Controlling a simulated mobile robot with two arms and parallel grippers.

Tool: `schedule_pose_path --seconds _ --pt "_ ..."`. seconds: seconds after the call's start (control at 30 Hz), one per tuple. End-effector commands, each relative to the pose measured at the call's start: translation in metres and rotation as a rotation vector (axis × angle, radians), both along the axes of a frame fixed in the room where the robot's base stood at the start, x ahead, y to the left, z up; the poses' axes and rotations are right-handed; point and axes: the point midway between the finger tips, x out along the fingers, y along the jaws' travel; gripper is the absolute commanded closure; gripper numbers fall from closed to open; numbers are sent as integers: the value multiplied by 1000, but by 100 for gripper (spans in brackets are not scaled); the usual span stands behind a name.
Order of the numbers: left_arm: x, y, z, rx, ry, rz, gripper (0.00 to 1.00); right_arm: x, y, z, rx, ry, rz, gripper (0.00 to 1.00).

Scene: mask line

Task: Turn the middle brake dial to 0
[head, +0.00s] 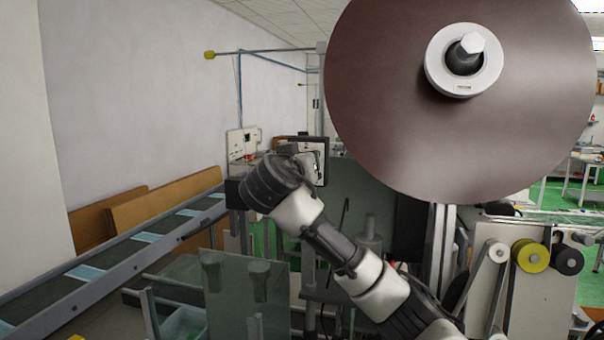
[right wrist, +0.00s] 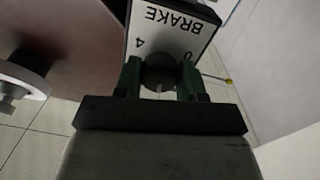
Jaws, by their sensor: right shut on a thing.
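In the right wrist view a black round dial (right wrist: 160,76) sits on a white plate marked BRAKE (right wrist: 172,28), which appears upside down. The number 4 is at the dial's upper left and the 0 at its upper right. A pale pointer mark shows on the dial's lower side in the picture. My right gripper (right wrist: 160,68) is shut on the dial, with one green finger on each side. In the head view my right wrist hides the fingers and the dial. I cannot tell from these frames which of the brake dials this is. My left gripper is not in view.
A large brown roll (head: 390,110) with a white hub hangs close to my right arm. A conveyor (head: 120,265) with blue masks runs along the left. A clear panel (head: 245,300) stands below my wrist. Yellow and black rollers (head: 530,257) are at the lower right.

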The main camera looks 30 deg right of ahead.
Motion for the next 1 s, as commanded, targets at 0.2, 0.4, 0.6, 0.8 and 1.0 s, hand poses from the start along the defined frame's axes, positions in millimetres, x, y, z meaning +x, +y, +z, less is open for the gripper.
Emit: schedule_pose_path --seconds 0.2,0.4,0.6,0.8,1.0 --pt "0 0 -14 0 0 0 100 0 1 -2 -131 154 1 84" --pt "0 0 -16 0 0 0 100 1 1 -1 -256 299 1 84" --pt "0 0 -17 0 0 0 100 1 1 -1 -380 445 2 84" --pt "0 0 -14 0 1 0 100 1 1 -1 -504 588 2 84" --pt "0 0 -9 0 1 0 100 1 1 0 -628 734 2 84"
